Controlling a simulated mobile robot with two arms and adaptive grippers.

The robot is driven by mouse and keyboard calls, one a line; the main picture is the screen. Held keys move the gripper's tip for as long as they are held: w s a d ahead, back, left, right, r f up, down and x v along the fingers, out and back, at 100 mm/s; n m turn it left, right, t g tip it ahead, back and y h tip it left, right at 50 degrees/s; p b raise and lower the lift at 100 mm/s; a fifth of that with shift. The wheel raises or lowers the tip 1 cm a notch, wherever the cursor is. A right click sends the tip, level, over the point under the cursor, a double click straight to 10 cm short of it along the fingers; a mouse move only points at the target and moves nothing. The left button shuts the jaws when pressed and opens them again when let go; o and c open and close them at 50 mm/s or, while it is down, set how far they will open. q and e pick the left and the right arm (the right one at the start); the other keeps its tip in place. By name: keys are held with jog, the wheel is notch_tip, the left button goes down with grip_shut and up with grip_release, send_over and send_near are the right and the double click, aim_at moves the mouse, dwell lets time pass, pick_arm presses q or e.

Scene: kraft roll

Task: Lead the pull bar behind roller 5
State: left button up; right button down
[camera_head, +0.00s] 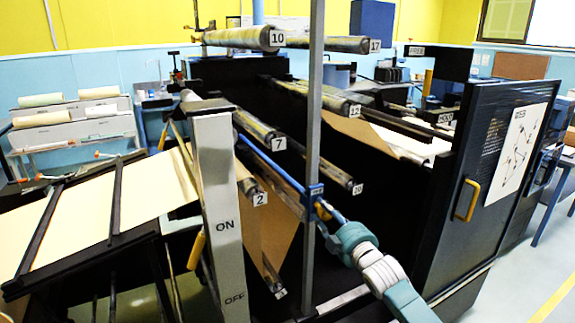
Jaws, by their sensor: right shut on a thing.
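My right gripper (314,198), blue, reaches in from the lower right beside a grey upright post. It is shut on the near end of a thin bar (275,168), which I take to be the pull bar; the post partly hides the grip. The bar slants back to the upper left, beside rollers 7 (255,128) and 2 (247,180). Brown kraft paper (272,225) hangs below it. I cannot make out a tag reading 5; a low roller (271,276) has a tag too small to read. My left gripper is not in view.
Rollers 10 (240,38), 17 (335,44) and 20 (335,172) jut out around the web. A grey ON/OFF panel (220,200) stands at left of the opening. A black door (485,180) with a yellow handle stands at right. Paper covers the left table (75,218).

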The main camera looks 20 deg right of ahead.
jog(key=a+r+p, duration=1.2)
jog(key=r+p, duration=0.1)
jog(key=r, duration=0.1)
jog(key=shift+s+a, duration=0.2)
jog(key=shift+a, duration=0.05)
